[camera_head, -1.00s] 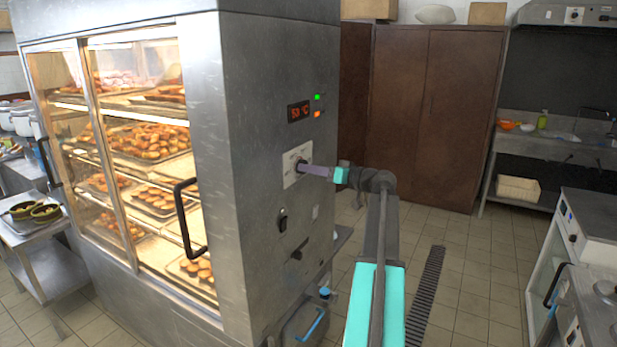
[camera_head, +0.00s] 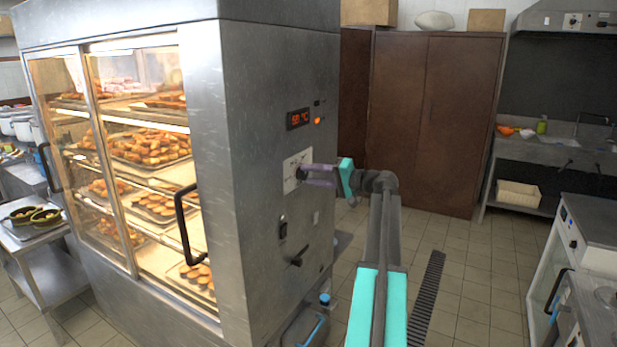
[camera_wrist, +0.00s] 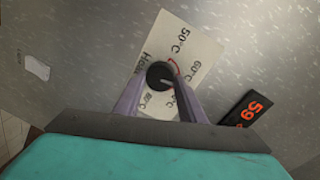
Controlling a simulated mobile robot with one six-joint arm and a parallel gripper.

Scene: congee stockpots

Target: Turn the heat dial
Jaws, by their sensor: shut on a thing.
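The heat dial (camera_wrist: 159,74) is a black round knob on a white scale plate (camera_wrist: 188,45) marked in degrees. The plate also shows on the side of the steel cabinet in the head view (camera_head: 291,165). My gripper (camera_head: 305,175) reaches in from the right and is shut on the dial. In the wrist view its two purple-grey fingers (camera_wrist: 161,85) lie on either side of the knob, and part of the scale is hidden behind them. A red mark shows beside the knob. The red digital display (camera_head: 298,118) is lit above the plate, its digits small.
The heated cabinet (camera_head: 255,60) holds trays of food behind glass. Below the dial are a black switch (camera_head: 283,227) and a dark lever (camera_head: 299,257). An orange lamp (camera_head: 318,120) glows beside the display. Tiled floor (camera_head: 465,270) is clear to the right.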

